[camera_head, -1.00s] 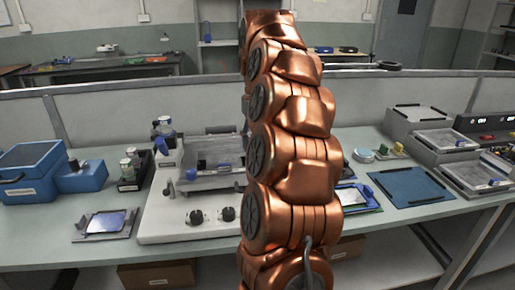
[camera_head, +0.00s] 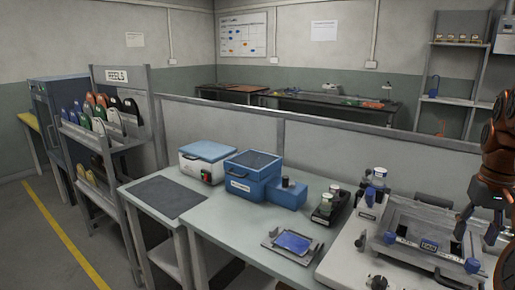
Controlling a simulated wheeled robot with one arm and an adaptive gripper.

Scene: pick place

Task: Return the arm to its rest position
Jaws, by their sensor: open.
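My copper arm (camera_head: 497,150) stands at the right edge of the head view and is partly cut off by it. My gripper (camera_head: 476,232) hangs below it, pointing down, its dark fingers apart with nothing seen between them. It appears in front of or over the grey fixture (camera_head: 410,222) on the white machine; the gap in height cannot be told.
The bench holds a small tray with a blue plate (camera_head: 293,242), a black caddy of bottles (camera_head: 326,210), a blue box (camera_head: 252,178) and a white cooler box (camera_head: 205,160). A dark mat (camera_head: 165,196) lies bare. A reel rack (camera_head: 107,125) stands left.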

